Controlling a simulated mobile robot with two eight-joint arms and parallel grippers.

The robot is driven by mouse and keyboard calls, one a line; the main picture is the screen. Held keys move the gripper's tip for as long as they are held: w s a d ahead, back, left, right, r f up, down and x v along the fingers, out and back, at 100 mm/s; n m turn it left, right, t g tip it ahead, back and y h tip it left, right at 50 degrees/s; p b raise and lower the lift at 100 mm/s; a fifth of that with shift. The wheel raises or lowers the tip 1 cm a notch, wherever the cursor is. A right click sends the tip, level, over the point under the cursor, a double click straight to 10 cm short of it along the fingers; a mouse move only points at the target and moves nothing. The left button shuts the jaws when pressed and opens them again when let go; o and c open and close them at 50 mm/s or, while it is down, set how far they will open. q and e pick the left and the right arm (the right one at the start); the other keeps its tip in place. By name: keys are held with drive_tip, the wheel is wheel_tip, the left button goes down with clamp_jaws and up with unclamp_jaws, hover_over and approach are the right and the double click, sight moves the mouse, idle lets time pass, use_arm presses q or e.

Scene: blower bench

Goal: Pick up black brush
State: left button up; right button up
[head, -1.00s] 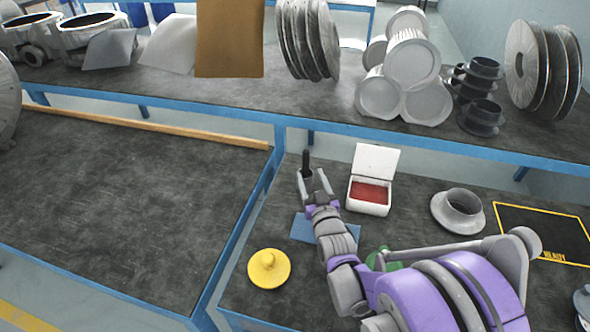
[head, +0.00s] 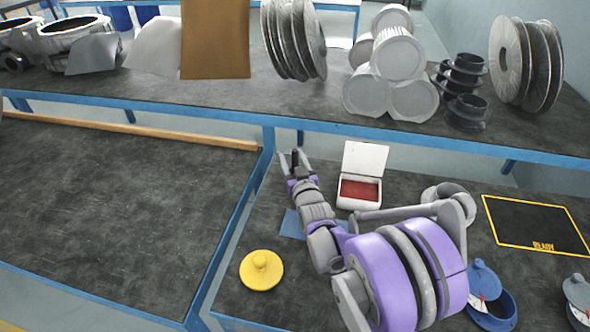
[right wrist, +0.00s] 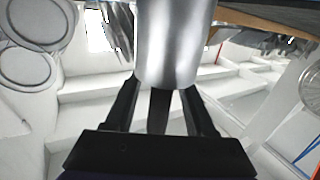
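The black brush shows only as a dark upright handle (head: 295,158) near the back edge of the right-hand bench. My right gripper (head: 293,161) is there, its fingers apart on both sides of the handle. In the right wrist view, the dark handle (right wrist: 158,110) lies between the fingers (right wrist: 160,106) with gaps on both sides. A shiny grey cylinder (right wrist: 172,45) meets the handle and covers the fingertips; I cannot tell whether it is a holder or part of the brush. The bristles are not visible. My left gripper is not in view.
An open white box (head: 359,192) with a red inside stands right of the gripper. A blue mat (head: 290,225) lies partly under my arm. A yellow knobbed lid (head: 262,270) is in front. A grey flanged ring (head: 446,192) is partly hidden. The blue-edged rear bench (head: 350,130) stands behind.

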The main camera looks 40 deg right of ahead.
clamp_jaws()
wheel_tip(320, 180, up, 10)
drive_tip(key=p, duration=0.3)
idle(0.3)
